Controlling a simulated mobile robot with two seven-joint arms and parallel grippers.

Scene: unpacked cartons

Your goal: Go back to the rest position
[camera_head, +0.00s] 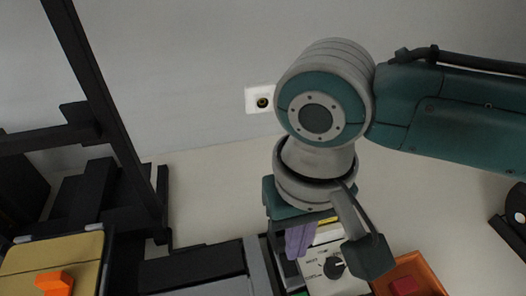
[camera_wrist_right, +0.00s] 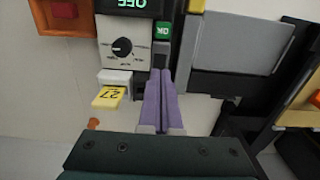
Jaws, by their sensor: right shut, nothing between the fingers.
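My right arm comes in from the right and hangs over the equipment at the bottom of the head view. My right gripper (camera_head: 296,252) has purple fingers pointing down, partly hidden by the wrist. In the right wrist view the two fingers (camera_wrist_right: 161,75) lie together, shut and empty. Their tips appear beside a pale control panel (camera_wrist_right: 122,45) with a black knob; I cannot tell how far above it they are. The same panel (camera_head: 322,272) shows in the head view. My left gripper is not in view.
An orange box (camera_head: 428,272) with a red block stands right of the panel. A tan-topped box (camera_head: 80,252) with an orange piece stands at the left. A black frame (camera_head: 100,110) rises at the left. The panel has a yellow "27" tag (camera_wrist_right: 108,97). A white wall socket (camera_head: 252,100) is behind.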

